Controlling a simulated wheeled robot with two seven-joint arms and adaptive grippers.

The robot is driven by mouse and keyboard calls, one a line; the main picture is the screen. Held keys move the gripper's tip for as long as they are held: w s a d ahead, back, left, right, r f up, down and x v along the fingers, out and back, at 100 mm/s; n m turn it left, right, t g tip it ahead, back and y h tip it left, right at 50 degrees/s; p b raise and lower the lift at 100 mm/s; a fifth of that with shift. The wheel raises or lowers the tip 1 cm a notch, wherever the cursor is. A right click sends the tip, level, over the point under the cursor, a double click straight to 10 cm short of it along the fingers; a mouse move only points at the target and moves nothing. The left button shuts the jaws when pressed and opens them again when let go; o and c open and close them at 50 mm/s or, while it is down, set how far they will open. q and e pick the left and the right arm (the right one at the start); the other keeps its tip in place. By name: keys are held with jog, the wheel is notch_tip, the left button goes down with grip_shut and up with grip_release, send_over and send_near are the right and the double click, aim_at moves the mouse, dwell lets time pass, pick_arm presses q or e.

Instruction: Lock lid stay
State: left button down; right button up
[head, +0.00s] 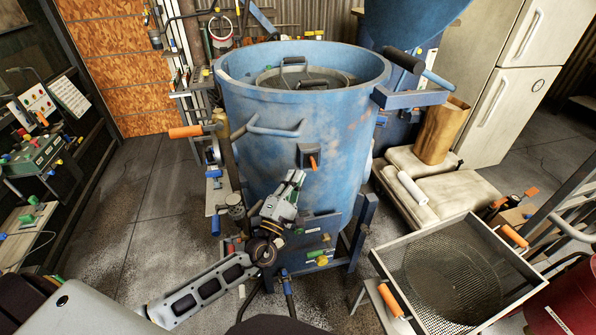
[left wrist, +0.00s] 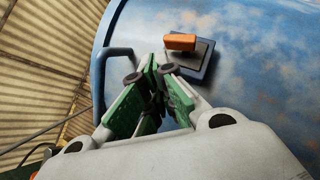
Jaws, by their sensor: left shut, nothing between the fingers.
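The blue blast pot (head: 300,120) stands upright in the middle of the head view. Its round lid (head: 310,78) with a loop handle sits inside the rim. A small dark bracket with an orange lever (head: 313,161) is on the pot's front wall; I cannot tell whether this is the lid stay. In the left wrist view the orange lever (left wrist: 181,41) shows on its dark plate, just beyond the fingers. My left gripper (head: 298,177) is shut and empty, below and slightly left of the bracket. It also shows in the left wrist view (left wrist: 157,68). My right gripper is out of view.
A bent blue tube handle (head: 270,131) and an orange-ended lever (head: 190,131) stick out at the pot's left. A blue arm with a dark grip (head: 415,98) juts out right. A mesh sieve tray (head: 385,256) stands front right. Floor at the left is clear.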

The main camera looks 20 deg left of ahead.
pick_arm(q)
jog(key=v, duration=0.7)
jog(key=shift+s, duration=0.2)
jog(key=shift+f, duration=0.1)
